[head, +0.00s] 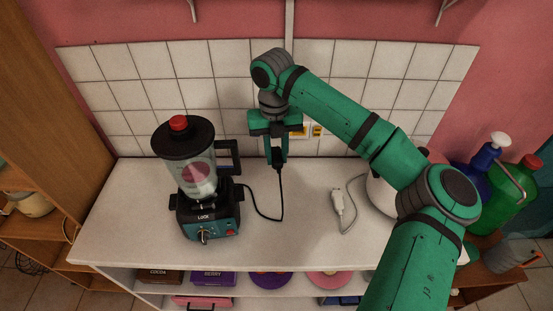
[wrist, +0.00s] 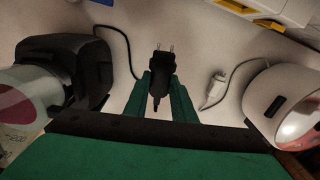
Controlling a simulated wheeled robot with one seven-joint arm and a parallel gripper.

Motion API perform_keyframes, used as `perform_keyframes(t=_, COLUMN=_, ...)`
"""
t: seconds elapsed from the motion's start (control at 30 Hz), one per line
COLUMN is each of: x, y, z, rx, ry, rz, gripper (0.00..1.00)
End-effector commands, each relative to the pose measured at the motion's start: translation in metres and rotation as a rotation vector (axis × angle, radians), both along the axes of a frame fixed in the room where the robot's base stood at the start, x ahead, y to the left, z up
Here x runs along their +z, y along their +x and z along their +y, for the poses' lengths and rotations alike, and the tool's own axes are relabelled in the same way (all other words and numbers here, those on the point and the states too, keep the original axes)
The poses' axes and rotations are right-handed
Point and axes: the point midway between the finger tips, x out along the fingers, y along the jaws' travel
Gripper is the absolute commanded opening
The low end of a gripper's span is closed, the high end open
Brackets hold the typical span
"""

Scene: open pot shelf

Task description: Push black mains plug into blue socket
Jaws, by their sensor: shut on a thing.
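The black mains plug (wrist: 160,72) is held between the fingers of my gripper (wrist: 161,88), with its two prongs pointing to the top of the wrist view. In the head view my gripper (head: 277,158) hangs above the counter in front of the tiled wall, shut on the plug. The plug's black cable (head: 280,200) runs down and left to the blender (head: 207,190). Yellow sockets (head: 318,131) show on the wall just right of my gripper. I cannot clearly make out a blue socket; my gripper and the blender hide parts of the wall.
A white plug (head: 338,201) with its cable lies on the counter (head: 290,235) to the right, near a white kettle (wrist: 270,98) partly behind my arm. Bottles (head: 478,165) stand at the far right. The counter between blender and white plug holds only the black cable.

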Motion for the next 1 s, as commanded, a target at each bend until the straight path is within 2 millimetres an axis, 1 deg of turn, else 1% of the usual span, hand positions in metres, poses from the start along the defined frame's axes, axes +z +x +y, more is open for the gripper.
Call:
perform_keyframes(t=0.5, x=0.0, y=0.034, z=0.003, rx=-0.001, ry=-0.001, rz=0.001, gripper=0.0)
perform_keyframes(t=0.67, x=0.0, y=0.037, z=0.004, rx=0.0, ry=-0.001, rz=0.001, gripper=0.0)
perform_keyframes(t=1.0, x=0.0, y=0.037, z=0.004, rx=-0.004, ry=0.0, rz=0.002, gripper=0.0)
